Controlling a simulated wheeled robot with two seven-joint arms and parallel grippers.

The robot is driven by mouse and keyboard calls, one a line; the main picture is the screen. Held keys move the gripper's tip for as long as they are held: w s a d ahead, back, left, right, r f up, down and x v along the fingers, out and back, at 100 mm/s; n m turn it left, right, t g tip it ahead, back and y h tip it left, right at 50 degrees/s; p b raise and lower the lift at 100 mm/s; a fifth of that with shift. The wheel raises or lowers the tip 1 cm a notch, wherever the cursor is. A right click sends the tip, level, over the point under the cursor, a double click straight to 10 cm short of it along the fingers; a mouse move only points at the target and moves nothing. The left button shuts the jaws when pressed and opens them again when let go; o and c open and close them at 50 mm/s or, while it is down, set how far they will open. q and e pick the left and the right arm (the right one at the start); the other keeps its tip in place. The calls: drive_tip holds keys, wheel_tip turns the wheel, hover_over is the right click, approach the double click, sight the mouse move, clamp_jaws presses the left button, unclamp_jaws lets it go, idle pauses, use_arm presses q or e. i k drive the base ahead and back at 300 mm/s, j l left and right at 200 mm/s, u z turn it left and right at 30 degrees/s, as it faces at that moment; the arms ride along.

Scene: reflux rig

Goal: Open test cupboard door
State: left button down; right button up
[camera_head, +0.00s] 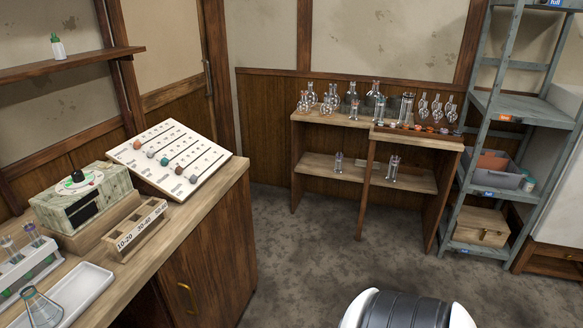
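A wooden cupboard door (205,262) with a brass handle (186,298) forms the front of the wooden counter at the lower left. The door looks flush with the counter front, so it appears closed. Its lower edge is cut off by the frame. Whether this is the test cupboard cannot be told from any label. Neither of my grippers is in view. A white and dark rounded part of my own body shows at the bottom centre-right.
The counter top (226,178) holds a slider board (170,158), a green box device (84,197), a labelled rack (139,230) and a white tray (78,292). A glassware bench (340,124) and metal shelf (500,108) stand behind. The floor (300,250) between is clear.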

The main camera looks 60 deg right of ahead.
sight(209, 282)
drive_tip(key=z, duration=1.35)
